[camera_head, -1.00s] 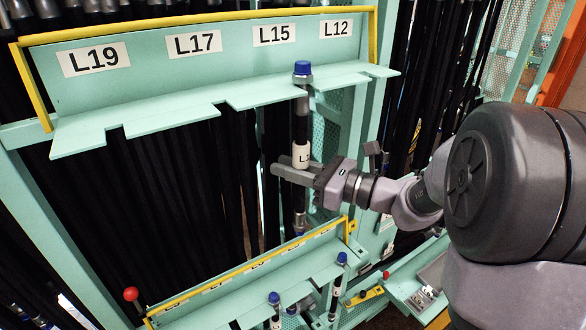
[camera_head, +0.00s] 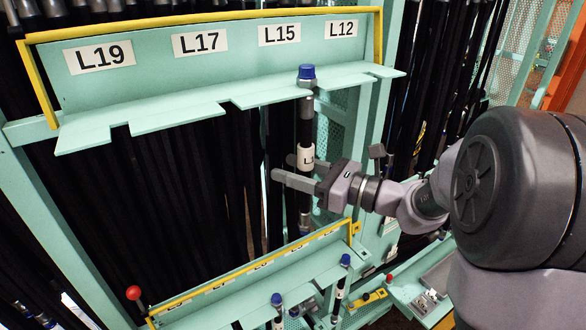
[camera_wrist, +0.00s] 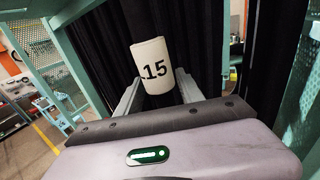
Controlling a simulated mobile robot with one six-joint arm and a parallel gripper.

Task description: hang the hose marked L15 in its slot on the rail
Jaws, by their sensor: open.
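The L15 hose (camera_head: 305,125) hangs upright at the upper rail (camera_head: 175,110). Its blue cap (camera_head: 307,73) stands above the rail plate, at a notch below and slightly right of the L15 sign (camera_head: 279,34). Its white label (camera_head: 306,156) sits below the rail and reads "15" in the wrist view (camera_wrist: 153,68). My gripper (camera_head: 283,167) is open at label height, with one finger on each side of the hose. In the wrist view the fingers (camera_wrist: 158,78) stand apart from the label. The label hides part of the hose there.
Signs L19 (camera_head: 100,56), L17 (camera_head: 200,41) and L12 (camera_head: 341,29) mark the other places. A lower rail (camera_head: 225,292) holds blue-capped hoses (camera_head: 277,300). A red ball knob (camera_head: 133,293) stands at lower left. Black hoses hang densely behind.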

